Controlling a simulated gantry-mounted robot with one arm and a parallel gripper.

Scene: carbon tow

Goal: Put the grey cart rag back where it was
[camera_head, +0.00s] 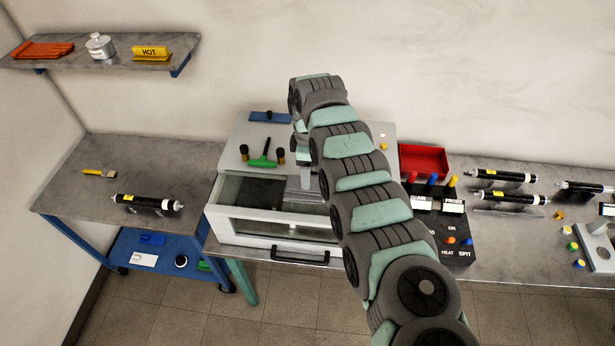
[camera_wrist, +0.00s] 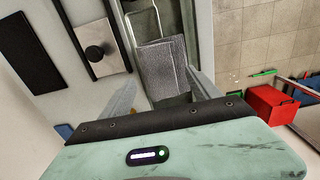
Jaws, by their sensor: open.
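A grey, textured, folded-looking piece (camera_wrist: 163,68), which looks like the grey rag, lies in the open glass-fronted chamber of the white machine (camera_head: 240,160). In the wrist view it is below and between the fingers of my gripper (camera_wrist: 162,92). The fingers are spread and hold nothing that I can see. In the head view my gripper (camera_head: 304,182) points down over the chamber and my arm hides part of it. The blue-framed cart (camera_head: 75,180) stands at the left, with a blue lower shelf (camera_head: 125,246).
The cart top holds a yellow-handled brush (camera_head: 99,173) and a black cylinder (camera_head: 147,204). Its lower shelf holds a white card (camera_head: 144,260) and other small items. A green-handled tool (camera_head: 263,160) lies on the machine top. A red tray (camera_head: 424,160) and control box (camera_head: 455,249) stand right.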

